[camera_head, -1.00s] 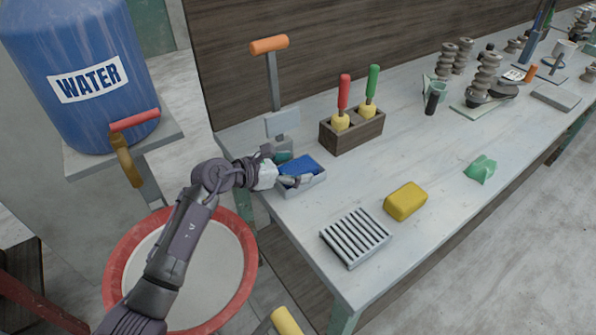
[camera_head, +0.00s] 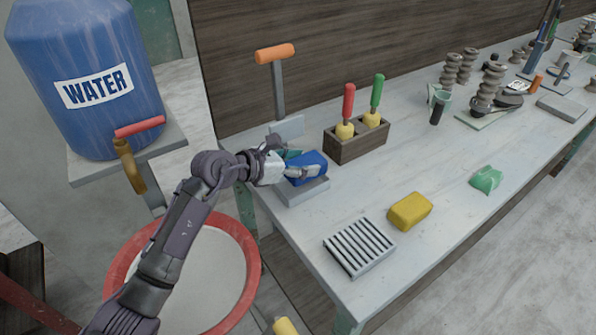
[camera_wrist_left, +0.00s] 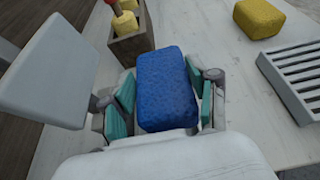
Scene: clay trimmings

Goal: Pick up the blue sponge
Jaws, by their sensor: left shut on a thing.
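The blue sponge (camera_head: 306,167) is a blue block with rounded edges. It sits at a small grey tray (camera_head: 304,190) near the left end of the table, and now shows above the tray's rim. My left gripper (camera_head: 296,165) has its fingers on either side of the sponge and is shut on it. In the left wrist view the sponge (camera_wrist_left: 166,88) lies between the teal finger pads of the gripper (camera_wrist_left: 163,105). The far finger is partly hidden in the head view.
A wooden box (camera_head: 357,140) with red- and green-handled tools stands behind. A grey slatted rack (camera_head: 359,247), a yellow sponge (camera_head: 410,211) and a green piece (camera_head: 487,179) lie to the right. An orange-handled tool (camera_head: 278,85) stands at the back. A blue water barrel (camera_head: 88,75) is at left.

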